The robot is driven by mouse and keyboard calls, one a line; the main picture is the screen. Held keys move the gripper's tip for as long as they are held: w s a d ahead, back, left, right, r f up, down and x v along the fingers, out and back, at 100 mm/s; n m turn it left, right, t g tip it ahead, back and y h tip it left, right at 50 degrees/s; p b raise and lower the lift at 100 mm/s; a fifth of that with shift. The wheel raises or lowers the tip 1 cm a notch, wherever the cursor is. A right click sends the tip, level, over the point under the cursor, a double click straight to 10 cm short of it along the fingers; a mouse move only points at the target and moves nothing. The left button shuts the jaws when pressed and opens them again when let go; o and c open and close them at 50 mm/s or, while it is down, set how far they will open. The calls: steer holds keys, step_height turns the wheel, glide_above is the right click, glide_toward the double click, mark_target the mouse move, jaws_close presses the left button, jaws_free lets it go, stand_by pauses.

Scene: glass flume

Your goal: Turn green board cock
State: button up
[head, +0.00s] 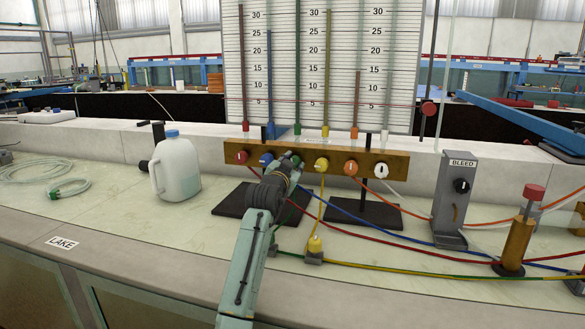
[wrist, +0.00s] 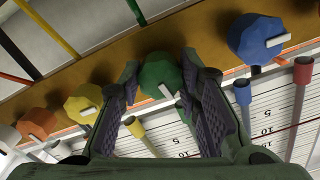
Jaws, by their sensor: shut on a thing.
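The green board cock (wrist: 158,73) is a round knob with a white pointer bar on the wooden rail (head: 395,164). In the wrist view it sits between the two pads of my gripper (wrist: 160,66), which is shut on it. Its pointer slants down and slightly right there. In the head view my gripper (head: 292,160) reaches the rail between the blue cock (head: 266,159) and the yellow cock (head: 321,164) and hides most of the green one. The yellow cock (wrist: 83,103) is left of my gripper in the wrist view, the blue one (wrist: 255,38) right.
A red cock (head: 241,157), an orange cock (head: 351,168) and a white cock (head: 380,171) share the rail. A white jug (head: 176,168) stands left. A grey BLEED stand (head: 455,195) stands right. Coloured hoses cross the bench, and glass tubes rise above the rail.

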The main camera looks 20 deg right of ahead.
steer(key=shift+m, duration=0.9)
steer(key=shift+r, duration=0.1)
steer(key=o, duration=1.1)
steer(key=shift+o, duration=0.2)
steer(key=shift+a, duration=0.1)
steer(key=v, duration=1.2)
